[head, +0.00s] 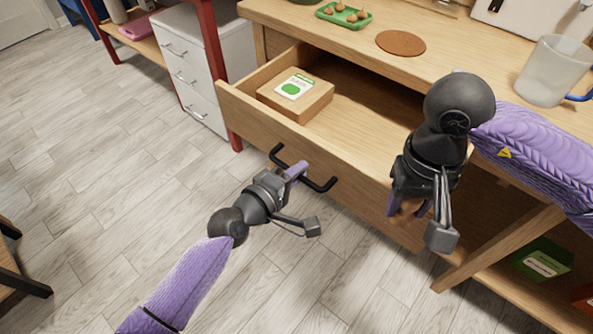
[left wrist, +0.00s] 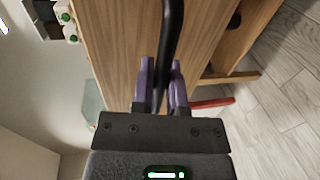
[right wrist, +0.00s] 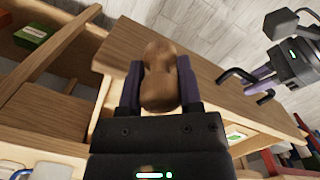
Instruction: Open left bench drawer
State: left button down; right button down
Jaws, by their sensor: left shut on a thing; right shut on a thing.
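The left bench drawer (head: 330,155) is pulled out, with its inside showing. My left gripper (head: 297,170) is at the black bar handle (head: 324,187) on its front. In the left wrist view, the purple fingers (left wrist: 163,85) are shut on the handle (left wrist: 171,35), one on each side. My right gripper (head: 408,208) is over the right part of the drawer front. In the right wrist view, its fingers (right wrist: 160,82) are shut on a brown, lobed, wooden-looking object (right wrist: 159,75). In the head view this object is mostly hidden by the gripper.
A cardboard box with a green-and-white label (head: 296,97) lies in the drawer. On the bench top are a green tray with bulbs (head: 344,15), a brown round mat (head: 400,43) and a frosted mug (head: 549,72). A white drawer unit (head: 185,70) stands left. Floor before the drawer is clear.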

pick_arm(q)
jog(key=c, duration=0.7)
grip_release()
jog(key=shift+o, duration=0.2)
jog(key=p+v, duration=0.1)
jog(key=v, duration=1.1)
jog(key=shift+p, duration=0.35)
pick_arm(e)
notch_tip(320, 180, up, 2)
jog(key=shift+r, duration=0.1)
pick_arm(q)
jog(key=shift+f, duration=0.15)
